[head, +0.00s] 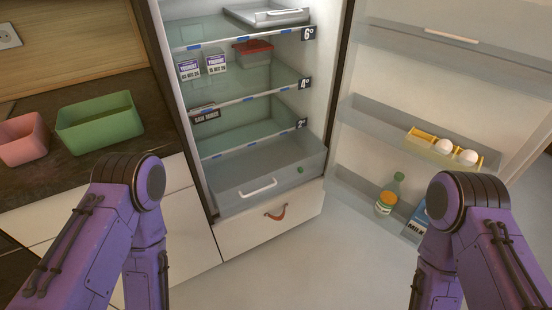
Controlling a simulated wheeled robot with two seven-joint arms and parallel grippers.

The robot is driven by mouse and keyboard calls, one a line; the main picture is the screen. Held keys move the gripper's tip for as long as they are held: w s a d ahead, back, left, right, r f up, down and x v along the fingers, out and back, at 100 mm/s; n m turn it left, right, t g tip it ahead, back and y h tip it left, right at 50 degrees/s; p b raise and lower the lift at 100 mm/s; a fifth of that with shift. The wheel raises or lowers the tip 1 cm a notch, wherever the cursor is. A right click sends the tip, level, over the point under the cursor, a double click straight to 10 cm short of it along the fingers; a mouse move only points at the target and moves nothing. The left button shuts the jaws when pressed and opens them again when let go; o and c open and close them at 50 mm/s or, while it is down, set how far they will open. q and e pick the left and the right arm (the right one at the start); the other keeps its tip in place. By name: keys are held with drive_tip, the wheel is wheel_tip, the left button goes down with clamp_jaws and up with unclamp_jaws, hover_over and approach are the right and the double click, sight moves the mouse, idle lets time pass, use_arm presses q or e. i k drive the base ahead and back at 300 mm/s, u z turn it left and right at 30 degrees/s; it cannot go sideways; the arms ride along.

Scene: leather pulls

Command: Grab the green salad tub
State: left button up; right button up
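A green tub (100,122), open-topped and rectangular, stands on the dark counter at the left of the head view. It looks empty, though part of its floor is hidden by its front wall. My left arm is bent in front of the counter, below and to the right of the tub, and does not touch it. My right arm is bent at the lower right, in front of the fridge door. Both arms run down out of the picture, so neither gripper shows.
A pink tub (22,140) stands just left of the green one. The fridge is open, with yogurts (190,68), a red-lidded box (253,54) and a clear drawer (262,178). A leather pull (275,212) is on the lower drawer. The open door (440,70) holds eggs and bottles.

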sight(85, 126)
drive_tip(key=u, duration=1.35)
drive_tip(key=k, duration=0.5)
drive_tip(key=u, duration=1.35)
drive_tip(key=i, duration=0.85)
drive_tip(key=z, duration=2.1)
